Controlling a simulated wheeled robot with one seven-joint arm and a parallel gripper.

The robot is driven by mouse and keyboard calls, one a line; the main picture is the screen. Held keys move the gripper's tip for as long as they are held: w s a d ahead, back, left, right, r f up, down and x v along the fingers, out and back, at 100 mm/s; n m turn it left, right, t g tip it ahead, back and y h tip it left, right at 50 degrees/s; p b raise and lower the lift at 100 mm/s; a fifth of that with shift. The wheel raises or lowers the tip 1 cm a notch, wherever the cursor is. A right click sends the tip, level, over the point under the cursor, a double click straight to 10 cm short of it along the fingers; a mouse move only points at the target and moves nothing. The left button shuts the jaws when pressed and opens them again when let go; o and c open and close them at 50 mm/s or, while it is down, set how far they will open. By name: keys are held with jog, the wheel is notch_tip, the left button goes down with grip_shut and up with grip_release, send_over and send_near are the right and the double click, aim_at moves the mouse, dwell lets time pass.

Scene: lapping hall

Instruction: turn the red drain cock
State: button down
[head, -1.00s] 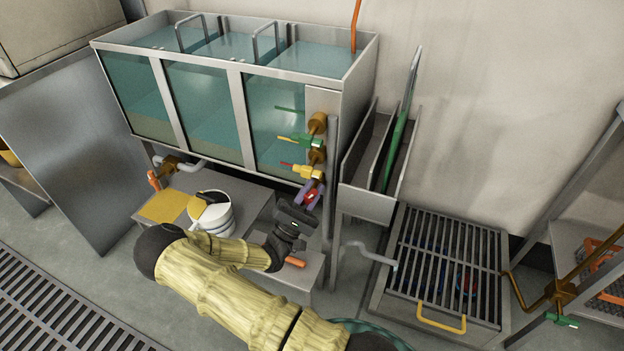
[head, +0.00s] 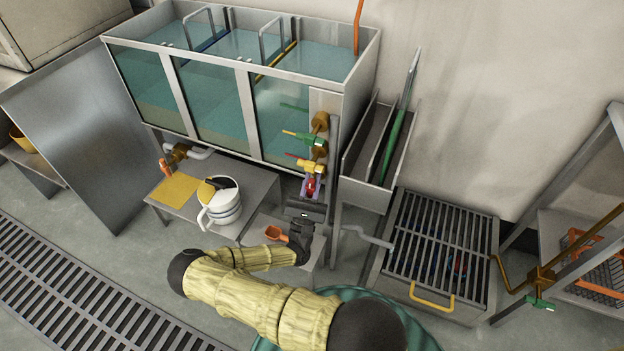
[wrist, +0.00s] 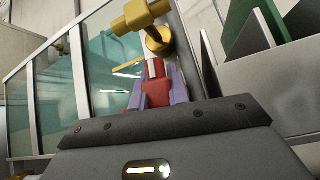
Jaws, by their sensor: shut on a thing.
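The red drain cock (head: 310,186) is the lowest of a column of cocks at the right front corner of the tank bench. In the wrist view it shows as a red block (wrist: 156,92) with a white stripe, between my two purple fingers. My gripper (head: 310,189) is shut on it from below, its dark body (head: 305,211) under the red part. In the wrist view the gripper body covers the lower part. Where the red part joins its pipe is hard to see. A yellow cock (head: 312,167) sits just above, with a green cock (head: 304,139) above that.
The water tank (head: 215,105) stands behind. A rack with a green plate (head: 394,140) is close on the right, beside a grated basin (head: 440,240). A white pot (head: 222,208) stands on a low table at left.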

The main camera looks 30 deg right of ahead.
jog(key=shift+f, duration=0.25)
jog(key=c, duration=1.5)
grip_release()
jog(key=shift+o, duration=0.8)
jog(key=shift+r, duration=0.1)
jog(key=shift+m+g+h+b, duration=0.3)
jog(key=shift+m+b, duration=0.1)
jog(key=shift+m, duration=0.1)
